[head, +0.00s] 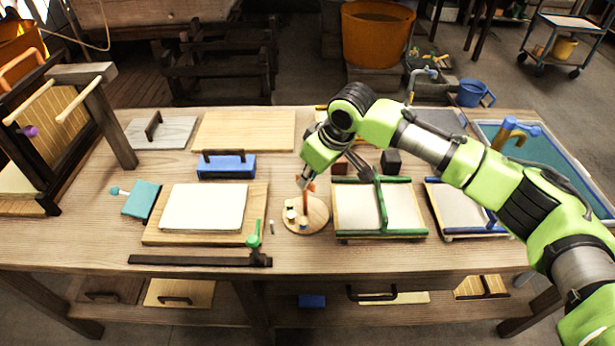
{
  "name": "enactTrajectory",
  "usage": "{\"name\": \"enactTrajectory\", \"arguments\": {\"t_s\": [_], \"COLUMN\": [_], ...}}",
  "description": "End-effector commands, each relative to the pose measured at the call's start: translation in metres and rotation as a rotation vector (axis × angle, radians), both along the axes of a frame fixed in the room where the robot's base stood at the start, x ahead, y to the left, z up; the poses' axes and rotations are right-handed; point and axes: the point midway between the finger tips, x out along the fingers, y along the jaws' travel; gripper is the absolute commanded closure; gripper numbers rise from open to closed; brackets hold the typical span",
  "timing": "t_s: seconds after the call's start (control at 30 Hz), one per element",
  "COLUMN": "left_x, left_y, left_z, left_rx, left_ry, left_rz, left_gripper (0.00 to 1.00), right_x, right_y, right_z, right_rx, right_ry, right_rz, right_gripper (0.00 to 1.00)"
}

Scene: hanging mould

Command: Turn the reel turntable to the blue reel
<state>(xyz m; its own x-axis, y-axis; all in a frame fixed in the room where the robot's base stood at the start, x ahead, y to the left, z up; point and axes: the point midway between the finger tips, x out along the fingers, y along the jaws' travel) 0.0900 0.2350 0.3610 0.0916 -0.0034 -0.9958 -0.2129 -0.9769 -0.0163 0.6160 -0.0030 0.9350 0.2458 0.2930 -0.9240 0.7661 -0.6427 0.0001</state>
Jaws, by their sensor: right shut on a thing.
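The reel turntable (318,213) is a small round wooden disc on the middle of the bench. An orange upright part (307,187) rises at the back of the disc. My right gripper (306,184) comes down from above and is shut on this orange part. The fingertips partly hide it. My left gripper is not in view.
A pale sheet on a board (204,207) lies left of the turntable, and a green-edged mould (382,236) stands close on its right. A blue box (226,167) stands behind left.

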Motion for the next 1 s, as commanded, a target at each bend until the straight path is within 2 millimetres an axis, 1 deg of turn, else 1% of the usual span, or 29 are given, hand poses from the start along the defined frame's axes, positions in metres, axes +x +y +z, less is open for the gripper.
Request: {"name": "enactTrajectory", "arguments": {"t_s": [0.17,0.27,0.47,0.6,0.8,1.0], "left_x": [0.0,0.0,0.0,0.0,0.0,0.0], "left_y": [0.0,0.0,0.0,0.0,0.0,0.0], "left_z": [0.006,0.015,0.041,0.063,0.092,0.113], "left_rx": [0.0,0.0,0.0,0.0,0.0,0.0], "left_ry": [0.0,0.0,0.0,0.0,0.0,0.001], "left_rz": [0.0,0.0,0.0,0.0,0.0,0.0], "left_gripper": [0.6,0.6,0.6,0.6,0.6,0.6], "right_x": [-0.001,-0.001,-0.002,-0.003,-0.003,-0.003], "right_y": [0.0,0.001,0.002,0.003,0.004,0.005], "right_z": [0.002,0.004,0.006,0.008,0.007,0.005], "right_rx": [0.0,0.0,0.0,0.001,0.001,0.0], "right_ry": [0.002,0.001,0.005,0.005,0.006,0.005], "right_rz": [-0.021,-0.055,-0.177,-0.299,-0.484,-0.649], "right_gripper": [1.0,1.0,1.0,1.0,1.0,1.0]}}
